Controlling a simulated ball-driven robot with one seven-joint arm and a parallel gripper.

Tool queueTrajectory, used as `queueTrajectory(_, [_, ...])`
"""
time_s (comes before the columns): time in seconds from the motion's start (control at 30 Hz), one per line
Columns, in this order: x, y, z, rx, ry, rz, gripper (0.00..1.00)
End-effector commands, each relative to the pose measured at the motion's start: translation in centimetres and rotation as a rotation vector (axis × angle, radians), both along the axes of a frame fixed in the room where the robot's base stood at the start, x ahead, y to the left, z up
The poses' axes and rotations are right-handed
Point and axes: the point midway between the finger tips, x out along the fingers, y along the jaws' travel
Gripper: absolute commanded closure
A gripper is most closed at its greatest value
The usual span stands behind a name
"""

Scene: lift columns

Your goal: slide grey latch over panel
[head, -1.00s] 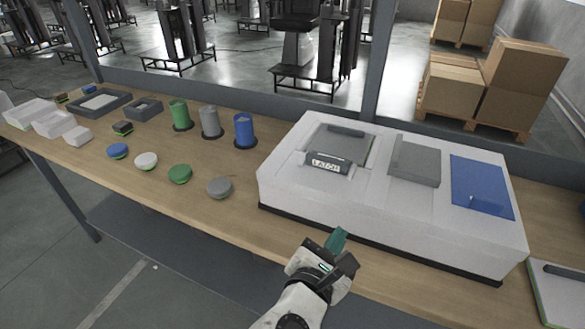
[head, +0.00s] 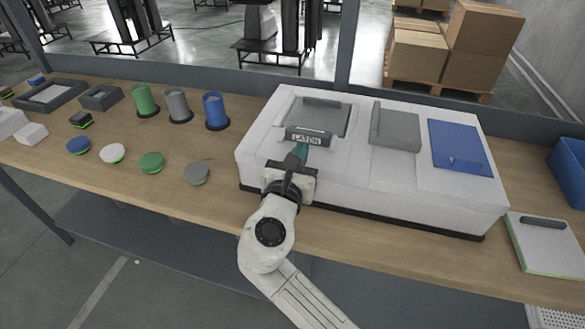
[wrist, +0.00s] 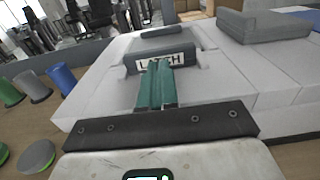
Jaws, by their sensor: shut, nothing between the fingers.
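The grey latch (head: 309,135), a bar with a white LATCH label, lies on the near edge of a grey panel (head: 322,116) set into the left part of a white box (head: 340,184). The latch also shows in the wrist view (wrist: 183,59). My gripper (head: 299,151) is shut and empty, with its green fingertips just in front of the label. In the wrist view the fingertips (wrist: 157,75) overlap the label's lower edge; I cannot tell whether they touch it.
A grey block (head: 395,127) and a blue panel (head: 460,148) sit on the box to the right. Green, grey and blue cylinders (head: 215,110) and several round buttons (head: 152,162) stand on the wooden table to the left. A tablet-like plate (head: 545,243) lies at right.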

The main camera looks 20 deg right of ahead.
Motion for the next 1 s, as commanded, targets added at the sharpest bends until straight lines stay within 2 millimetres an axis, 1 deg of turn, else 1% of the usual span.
queueTrajectory(0.1, [1.2,-0.9,0.0,-0.001,0.000,-0.001,1.00])
queueTrajectory(0.2, [1.7,-1.3,0.1,-0.001,0.000,-0.001,1.00])
queueTrajectory(0.67, [2.1,-1.5,0.1,0.000,0.000,0.000,1.00])
queueTrajectory(0.9, [4.2,-3.0,0.1,-0.001,0.001,0.000,1.00])
queueTrajectory(1.0, [4.3,-3.2,0.1,0.002,-0.001,0.000,1.00])
